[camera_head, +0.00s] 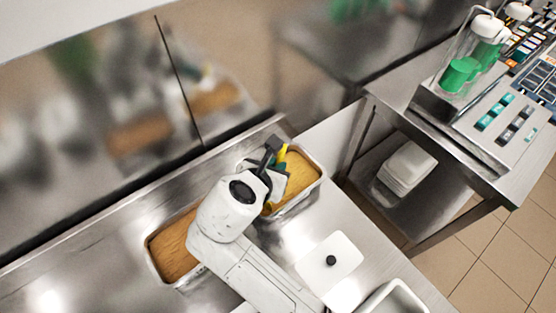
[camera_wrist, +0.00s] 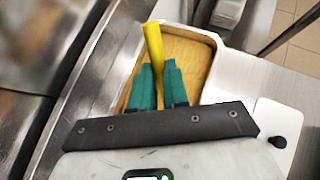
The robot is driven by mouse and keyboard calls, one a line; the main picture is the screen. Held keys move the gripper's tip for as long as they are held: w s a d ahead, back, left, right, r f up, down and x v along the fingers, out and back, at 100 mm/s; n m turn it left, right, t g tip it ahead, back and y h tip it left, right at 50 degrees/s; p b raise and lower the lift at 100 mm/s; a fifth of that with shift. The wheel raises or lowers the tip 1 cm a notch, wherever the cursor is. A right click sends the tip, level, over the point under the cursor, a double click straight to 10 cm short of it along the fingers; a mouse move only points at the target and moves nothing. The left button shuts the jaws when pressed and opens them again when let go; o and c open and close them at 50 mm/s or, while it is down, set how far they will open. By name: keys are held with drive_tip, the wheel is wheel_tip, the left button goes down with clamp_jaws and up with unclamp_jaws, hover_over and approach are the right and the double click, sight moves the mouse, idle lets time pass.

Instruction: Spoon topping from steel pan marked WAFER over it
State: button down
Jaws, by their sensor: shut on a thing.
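My gripper (camera_head: 274,172) is over the right pan (camera_head: 321,184), which holds tan-brown topping (camera_head: 303,173). In the wrist view its teal fingers (camera_wrist: 159,82) are shut on a yellow handle (camera_wrist: 152,45), probably the spoon's. The handle's upper end shows between the fingers; its lower end is hidden. The topping (camera_wrist: 189,58) lies behind the fingers in that view. A second pan (camera_head: 151,262) of similar brown topping (camera_head: 174,247) is at the left, partly behind my arm. No WAFER mark is readable on either pan.
A white lid with a black knob (camera_head: 331,261) lies on the steel counter right of my arm. A pale tray (camera_head: 393,297) is at the bottom edge. A steel table (camera_head: 470,140) with green-filled containers (camera_head: 461,74) stands at the right. A reflective steel wall runs behind the pans.

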drive_tip(key=shift+r+p, duration=0.15)
drive_tip(key=shift+p, duration=0.35)
drive_tip(key=w+g+p, duration=0.1)
drive_tip(key=f+g+y+p, duration=0.1)
drive_tip(key=p, duration=0.1)
drive_tip(key=shift+w+d+f, duration=0.15)
drive_tip(key=shift+w+d, duration=0.2)
drive_tip(key=shift+d, duration=0.05)
drive_tip(key=shift+w+d+f, duration=0.1)
drive_tip(key=shift+w+f, duration=0.05)
drive_tip(key=shift+f, duration=0.2)
drive_tip(key=shift+w+d+r+g+y, duration=0.35)
drive_tip(key=shift+w+r+g, duration=0.2)
drive_tip(key=shift+w+r, duration=0.25)
drive_tip(key=shift+w+d+r+g+y, duration=0.3)
drive_tip(key=shift+w+r+g, duration=0.3)
drive_tip(key=shift+r, duration=0.3)
drive_tip(key=shift+w+d+r, duration=0.15)
drive_tip(key=shift+w+r, duration=0.05)
drive_tip(key=w+g, duration=0.1)
drive_tip(key=w+d+g+y, duration=0.1)
drive_tip(key=w+g, duration=0.1)
drive_tip(key=shift+w+d+r+g+y, duration=0.1)
drive_tip(key=shift+d+g+y, duration=0.15)
